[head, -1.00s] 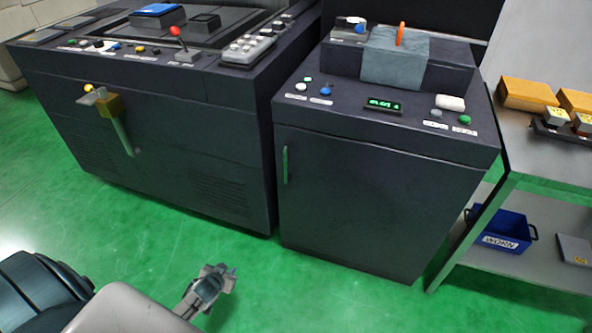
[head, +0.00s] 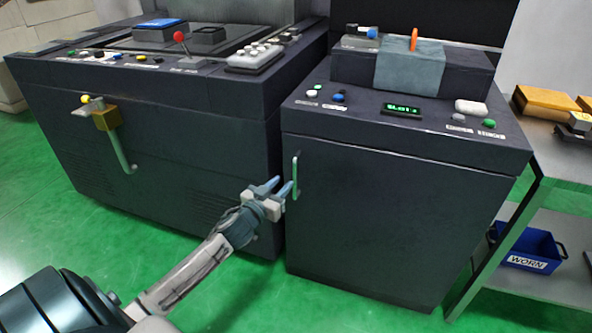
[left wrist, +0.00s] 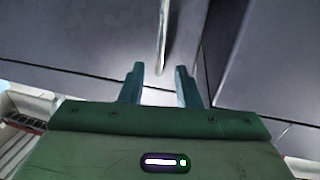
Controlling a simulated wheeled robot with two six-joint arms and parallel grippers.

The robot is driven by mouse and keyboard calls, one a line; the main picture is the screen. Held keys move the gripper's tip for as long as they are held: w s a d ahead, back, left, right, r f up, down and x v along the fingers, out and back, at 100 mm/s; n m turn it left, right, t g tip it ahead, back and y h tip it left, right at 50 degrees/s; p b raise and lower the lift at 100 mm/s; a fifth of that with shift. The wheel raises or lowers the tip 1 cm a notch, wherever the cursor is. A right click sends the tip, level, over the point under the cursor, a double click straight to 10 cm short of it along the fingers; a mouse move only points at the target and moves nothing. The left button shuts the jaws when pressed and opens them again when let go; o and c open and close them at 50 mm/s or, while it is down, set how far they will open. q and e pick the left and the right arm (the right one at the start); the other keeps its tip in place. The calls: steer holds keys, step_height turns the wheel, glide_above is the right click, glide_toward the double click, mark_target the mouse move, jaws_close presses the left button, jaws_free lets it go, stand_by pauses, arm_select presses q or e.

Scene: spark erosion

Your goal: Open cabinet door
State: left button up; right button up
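The cabinet door (head: 395,225) is a dark flat panel on the front of the right-hand machine cabinet, and it is shut. Its handle (head: 295,175) is a thin upright metal bar near the door's left edge. My left gripper (head: 281,185) is open just to the left of the handle. In the left wrist view, the handle (left wrist: 162,40) lies ahead of the gap between the two fingertips of my left gripper (left wrist: 160,72), and nothing is held. My right gripper is not in view.
A larger dark machine (head: 190,160) stands to the left, with a drain-like pipe (head: 122,150) on its front. A metal shelf table (head: 560,170) with a blue bin (head: 530,248) stands at the right. Green floor (head: 240,300) in front of the door is clear.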

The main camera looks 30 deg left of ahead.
mark_target(294, 171)
arm_select(q)
steer(key=w, duration=0.8)
steer(key=shift+w+a, duration=0.15)
steer(key=shift+a, duration=0.05)
steer(key=shift+c, duration=0.2)
jaws_close()
